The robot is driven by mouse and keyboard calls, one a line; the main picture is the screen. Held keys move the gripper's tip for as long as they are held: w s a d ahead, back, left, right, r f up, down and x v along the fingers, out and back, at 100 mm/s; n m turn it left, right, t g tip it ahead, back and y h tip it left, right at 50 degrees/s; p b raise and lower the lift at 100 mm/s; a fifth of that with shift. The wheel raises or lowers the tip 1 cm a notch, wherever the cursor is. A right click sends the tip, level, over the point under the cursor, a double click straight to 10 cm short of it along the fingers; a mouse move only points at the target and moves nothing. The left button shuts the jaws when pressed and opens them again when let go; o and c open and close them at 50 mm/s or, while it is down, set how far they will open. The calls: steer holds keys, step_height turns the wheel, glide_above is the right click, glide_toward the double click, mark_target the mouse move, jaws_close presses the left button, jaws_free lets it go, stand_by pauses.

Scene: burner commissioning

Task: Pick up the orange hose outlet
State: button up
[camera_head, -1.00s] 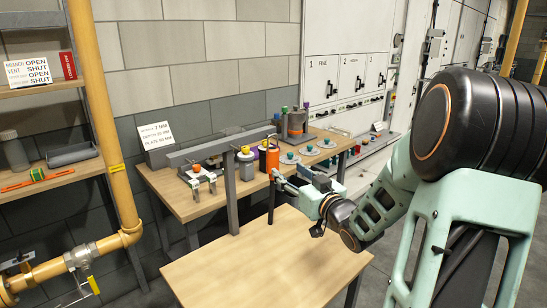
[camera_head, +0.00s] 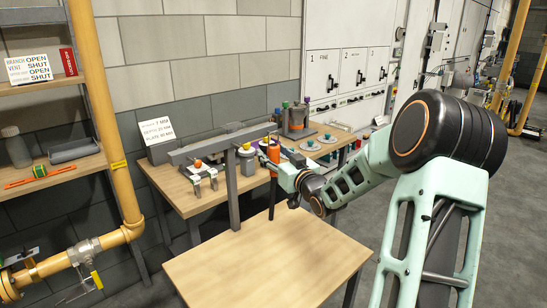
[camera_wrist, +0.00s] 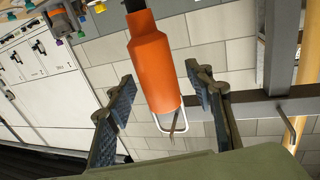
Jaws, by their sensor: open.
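The orange hose outlet (camera_head: 272,152) is an orange cylinder hanging upright beside the grey post over the back bench. In the wrist view, which is upside down, the outlet (camera_wrist: 155,62) tapers to a neck with a dark hose running from it. A pale wire loop (camera_wrist: 172,122) at its other end hangs around a thin peg. My gripper (camera_wrist: 165,112) is open, with one finger on each side of the outlet's looped end and visible gaps. In the head view my gripper (camera_head: 283,168) is close in front of the outlet and hides part of it.
A grey frame post (camera_head: 232,190) and crossbar (camera_head: 205,149) stand close to the left of the outlet. A yellow-capped grey cylinder (camera_head: 247,162) hangs beside it. The front wooden table (camera_head: 265,265) is bare. The back bench (camera_head: 175,190) holds several fittings.

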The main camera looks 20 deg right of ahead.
jaws_close()
stand_by(0.4)
